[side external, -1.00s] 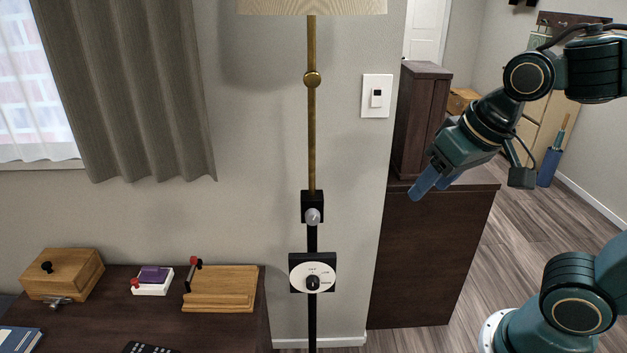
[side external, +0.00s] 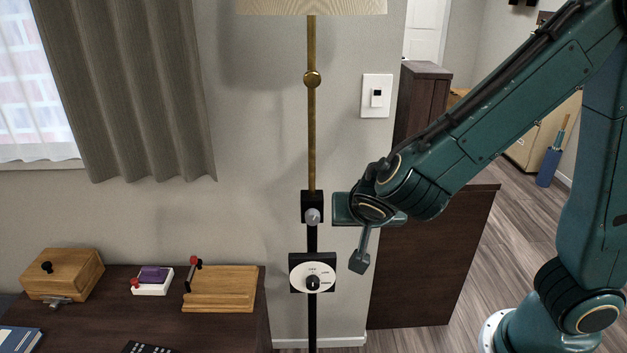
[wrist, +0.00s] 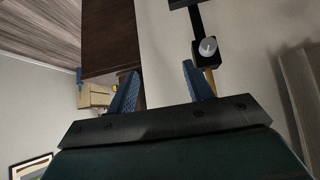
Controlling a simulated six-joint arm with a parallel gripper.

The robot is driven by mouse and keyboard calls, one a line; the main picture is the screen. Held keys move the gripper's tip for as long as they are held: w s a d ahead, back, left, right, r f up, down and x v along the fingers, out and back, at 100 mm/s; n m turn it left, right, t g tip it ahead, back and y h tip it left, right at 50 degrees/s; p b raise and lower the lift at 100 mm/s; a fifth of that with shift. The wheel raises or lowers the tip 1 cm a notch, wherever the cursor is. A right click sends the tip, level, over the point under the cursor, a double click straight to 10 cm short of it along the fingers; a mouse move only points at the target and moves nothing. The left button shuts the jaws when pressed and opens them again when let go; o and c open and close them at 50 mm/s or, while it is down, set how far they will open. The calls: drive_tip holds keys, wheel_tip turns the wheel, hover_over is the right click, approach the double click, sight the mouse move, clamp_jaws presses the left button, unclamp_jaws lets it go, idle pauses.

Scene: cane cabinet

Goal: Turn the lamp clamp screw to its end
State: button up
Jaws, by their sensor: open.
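The lamp's clamp is a black block (side external: 306,198) on the pole, with a round silver screw knob (side external: 313,216) on its front. In the wrist view the knob (wrist: 207,46) shows whole, above and right of the right fingertip and outside the jaws. My gripper (side external: 348,208) is just right of the clamp in the side view; its fingers are hidden there. In the wrist view my gripper (wrist: 160,70) has its blue fingers spread apart with nothing between them. I see no contact with the knob.
A black box with a white dial (side external: 322,270) sits on the pole below the clamp. A brass pole (side external: 312,135) runs up to the lampshade (side external: 312,6). A wall switch (side external: 377,96) and dark cabinet (side external: 425,285) are to the right. A desk (side external: 225,335) with small items is at lower left.

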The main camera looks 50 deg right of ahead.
sight(313, 218)
drive_tip(key=w+a+f+t+h, duration=0.2)
drive_tip(key=a+t, duration=0.3)
drive_tip(key=a, duration=0.2)
drive_tip(key=shift+w+a, duration=0.2)
drive_tip(key=shift+w, duration=0.1)
drive_tip(key=shift+x, duration=6.85)
drive_tip(key=shift+c, duration=0.4)
drive_tip(key=c, duration=0.9)
